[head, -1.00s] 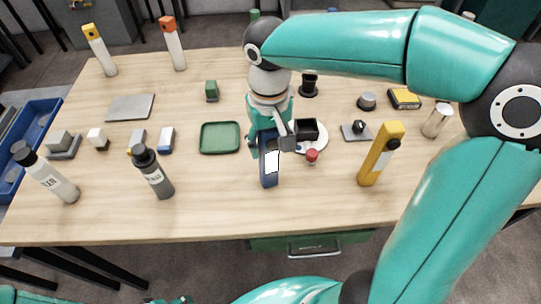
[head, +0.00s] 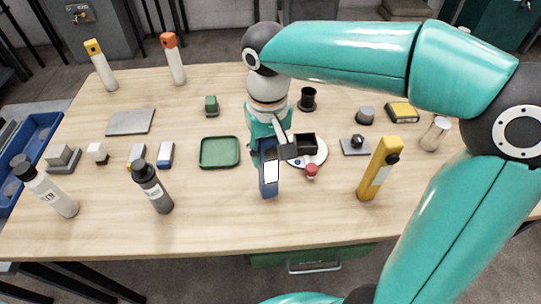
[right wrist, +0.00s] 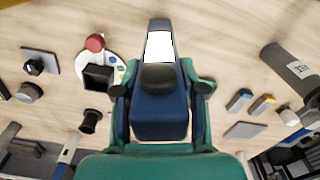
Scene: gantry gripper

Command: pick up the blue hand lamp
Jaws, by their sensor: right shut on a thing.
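The blue hand lamp (head: 269,186) stands near the middle front of the table, with a white panel on its face. It also shows in the right wrist view (right wrist: 160,118), with a dark round knob on it. My right gripper (head: 270,150) is shut on the lamp's upper part from above. In the right wrist view my right gripper (right wrist: 161,90) has one finger on each side of the lamp. I cannot tell whether the lamp's lower end touches the table. My left gripper is out of view.
A white round plate (head: 320,160) with a black box (head: 304,145) and a red knob (head: 312,170) is close right of the lamp. A green tray (head: 220,153) lies to the left. A yellow hand lamp (head: 378,172) stands to the right. The table front is clear.

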